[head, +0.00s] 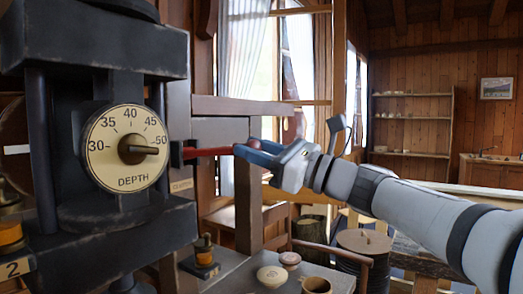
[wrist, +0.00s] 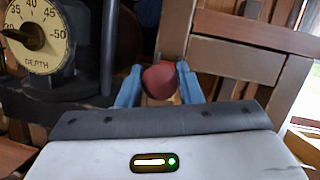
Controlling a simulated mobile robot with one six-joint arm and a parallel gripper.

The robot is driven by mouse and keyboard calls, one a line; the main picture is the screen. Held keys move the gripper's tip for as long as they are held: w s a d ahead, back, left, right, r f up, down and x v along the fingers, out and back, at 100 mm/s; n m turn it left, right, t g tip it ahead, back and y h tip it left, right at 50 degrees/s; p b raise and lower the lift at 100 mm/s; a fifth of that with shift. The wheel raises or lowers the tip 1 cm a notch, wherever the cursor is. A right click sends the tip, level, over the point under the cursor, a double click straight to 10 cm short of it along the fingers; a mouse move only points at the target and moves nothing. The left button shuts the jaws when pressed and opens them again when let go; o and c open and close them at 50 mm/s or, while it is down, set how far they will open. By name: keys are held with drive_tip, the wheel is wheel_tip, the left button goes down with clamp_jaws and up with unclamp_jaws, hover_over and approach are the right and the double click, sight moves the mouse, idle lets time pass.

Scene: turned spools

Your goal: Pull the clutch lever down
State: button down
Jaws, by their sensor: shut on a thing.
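The clutch lever (head: 207,152) is a red bar that sticks out to the right from a dark pivot on the machine, close to level. Its rounded red end (wrist: 160,80) shows between the fingers in the wrist view. My gripper (head: 257,152) is shut on this end, with one blue finger on each side, and it also shows in the wrist view (wrist: 160,85). A plate below the lever's pivot carries lettering too small to read fully. The part of the lever inside the fingers is partly hidden.
The dark machine with a round DEPTH dial (head: 125,148) stands at the left. Below the lever are a small dark and brass item (head: 204,252), a cream round piece (head: 272,276) and a cup (head: 316,285) on a bench. A wooden post stands behind the lever.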

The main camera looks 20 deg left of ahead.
drive_tip(key=shift+f+b, duration=0.4)
drive_tip(key=shift+f, duration=0.65)
drive_tip(key=shift+a, duration=0.1)
drive_tip(key=c, duration=1)
unclamp_jaws()
drive_tip(key=shift+c, duration=0.2)
drive_tip(key=shift+r, duration=0.1)
drive_tip(key=shift+d, duration=0.35)
drive_tip(key=v, duration=0.7)
